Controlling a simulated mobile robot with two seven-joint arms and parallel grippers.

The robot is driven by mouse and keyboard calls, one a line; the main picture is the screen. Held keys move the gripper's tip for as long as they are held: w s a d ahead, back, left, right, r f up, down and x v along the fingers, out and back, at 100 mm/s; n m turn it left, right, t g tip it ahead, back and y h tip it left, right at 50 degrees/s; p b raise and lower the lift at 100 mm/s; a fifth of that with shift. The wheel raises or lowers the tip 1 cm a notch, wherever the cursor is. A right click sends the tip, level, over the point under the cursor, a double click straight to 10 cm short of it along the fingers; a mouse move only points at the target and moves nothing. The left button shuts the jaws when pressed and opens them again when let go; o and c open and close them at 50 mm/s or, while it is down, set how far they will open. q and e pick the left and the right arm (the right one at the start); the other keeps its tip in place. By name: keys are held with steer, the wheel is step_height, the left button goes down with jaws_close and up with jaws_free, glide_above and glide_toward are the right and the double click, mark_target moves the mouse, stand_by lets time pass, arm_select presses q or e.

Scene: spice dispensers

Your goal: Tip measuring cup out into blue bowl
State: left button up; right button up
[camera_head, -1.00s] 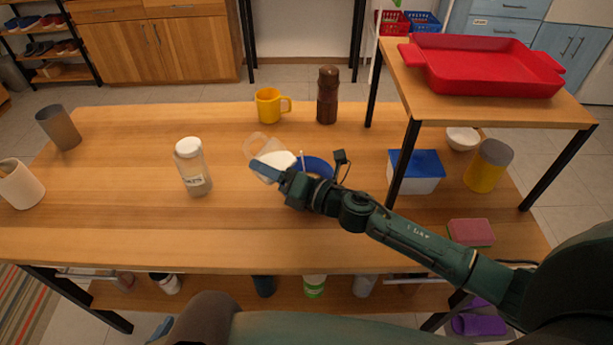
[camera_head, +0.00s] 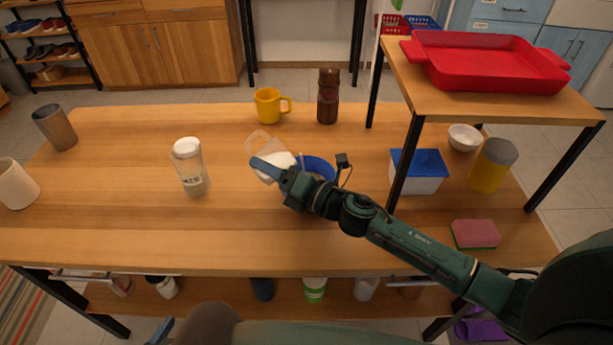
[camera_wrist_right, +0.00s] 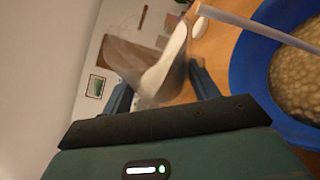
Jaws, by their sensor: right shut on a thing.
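My right gripper (camera_head: 270,170) is shut on the clear measuring cup (camera_head: 262,141), which holds white stuff. It is just left of the blue bowl (camera_head: 322,164), partly hidden behind my gripper. In the right wrist view the cup (camera_wrist_right: 125,58) is between the fingers (camera_wrist_right: 162,90), tilted, with a white mass (camera_wrist_right: 165,68) inside. The blue bowl (camera_wrist_right: 242,72) is on the right there, apart from the cup, with pale lumpy contents. A blue tip at the bottom left of the head view may be my left gripper (camera_head: 160,331); its jaws cannot be made out.
A white-capped jar (camera_head: 190,168) stands left of the cup. A yellow mug (camera_head: 268,105) and a brown grinder (camera_head: 328,98) stand behind. A blue-lidded box (camera_head: 420,172) and a raised shelf (camera_head: 480,103) are to the right.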

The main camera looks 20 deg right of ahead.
mark_target(290, 164)
arm_select(q)
steer(key=shift+f, duration=0.15)
arm_select(e)
steer(key=shift+f, duration=0.1)
arm_select(q)
steer(key=shift+w+d+f+b, duration=0.15)
steer(key=shift+f+b, duration=0.4)
steer(key=shift+b, duration=0.5)
arm_select(e)
steer(key=shift+d+r+m+t+y, duration=0.1)
steer(key=shift+r+m+t+y, duration=0.3)
steer(key=shift+m, duration=0.5)
arm_select(q)
steer(key=shift+f+n+b, duration=0.4)
steer(key=shift+b, duration=0.35)
arm_select(e)
steer(key=shift+w+d+r+m+t, duration=0.2)
steer(key=shift+d+r+m+t, duration=0.25)
steer(key=shift+d+m, duration=0.45)
arm_select(q)
steer(key=shift+d+f+b, duration=0.15)
steer(key=shift+f+b, duration=0.2)
steer(key=shift+b, duration=0.25)
arm_select(e)
steer(key=shift+d+r+m+t, duration=0.1)
steer(key=shift+r+m+t, duration=0.25)
steer(key=shift+m, duration=0.3)
steer(key=shift+d+r+m+t, duration=0.1)
steer(key=shift+r+m+t, duration=0.2)
steer(key=shift+m, duration=0.35)
